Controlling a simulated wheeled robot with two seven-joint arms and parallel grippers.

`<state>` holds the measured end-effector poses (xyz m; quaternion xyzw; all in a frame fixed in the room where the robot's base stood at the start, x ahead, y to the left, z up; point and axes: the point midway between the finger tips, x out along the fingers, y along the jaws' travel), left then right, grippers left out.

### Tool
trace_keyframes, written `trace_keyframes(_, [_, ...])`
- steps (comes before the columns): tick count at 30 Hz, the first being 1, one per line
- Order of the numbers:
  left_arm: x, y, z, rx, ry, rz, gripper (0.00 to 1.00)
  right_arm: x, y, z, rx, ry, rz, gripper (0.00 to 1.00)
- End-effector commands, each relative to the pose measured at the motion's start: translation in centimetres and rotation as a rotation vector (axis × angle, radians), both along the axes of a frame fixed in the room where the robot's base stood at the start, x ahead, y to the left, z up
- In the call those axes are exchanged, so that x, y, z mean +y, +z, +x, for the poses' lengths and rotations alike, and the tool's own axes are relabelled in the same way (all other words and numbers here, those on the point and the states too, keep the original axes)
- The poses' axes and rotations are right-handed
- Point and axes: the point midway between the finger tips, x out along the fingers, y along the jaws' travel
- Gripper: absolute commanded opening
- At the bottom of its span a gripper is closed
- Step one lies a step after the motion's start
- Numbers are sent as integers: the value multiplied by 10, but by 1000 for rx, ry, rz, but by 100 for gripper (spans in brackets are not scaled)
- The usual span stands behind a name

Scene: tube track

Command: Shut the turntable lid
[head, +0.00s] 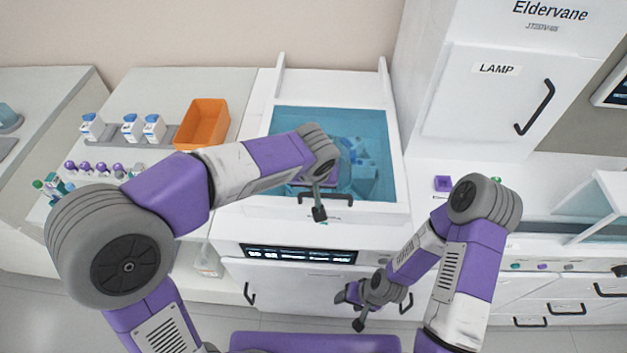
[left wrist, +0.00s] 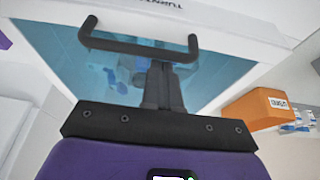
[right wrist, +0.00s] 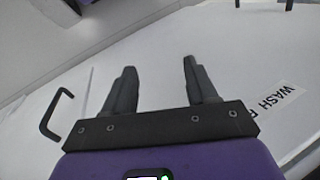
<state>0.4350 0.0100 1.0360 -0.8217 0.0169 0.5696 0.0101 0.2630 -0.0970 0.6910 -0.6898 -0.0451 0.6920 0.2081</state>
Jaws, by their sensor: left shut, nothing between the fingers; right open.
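The turntable lid is a white frame (head: 402,185) with a clear blue window (head: 325,118) and a black bar handle (head: 345,203) at its front edge. It lies flat or nearly flat over the machine; I cannot tell whether a gap is left. My left gripper (head: 319,213) is shut and empty at the lid's front, beside the handle. In the left wrist view its closed fingers (left wrist: 160,68) reach to the handle (left wrist: 135,46); touching is unclear. My right gripper (head: 351,309) is open and empty, low before the machine's front.
An orange bin (head: 203,123) and several white bottles (head: 131,127) stand on the left counter. A white cabinet labelled LAMP (head: 490,95) rises at the right. A display panel (head: 300,254) sits below the lid.

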Motion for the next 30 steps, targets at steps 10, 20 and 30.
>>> trace_keyframes(10, [-1,34,-15,11,-4,1,0,0,9,0,0,0,0,57])
trace_keyframes(20, [0,69,-23,5,-2,0,0,0,16,0,0,0,0,57])
trace_keyframes(30, [1,69,-23,4,-1,0,0,0,16,0,0,0,0,57])
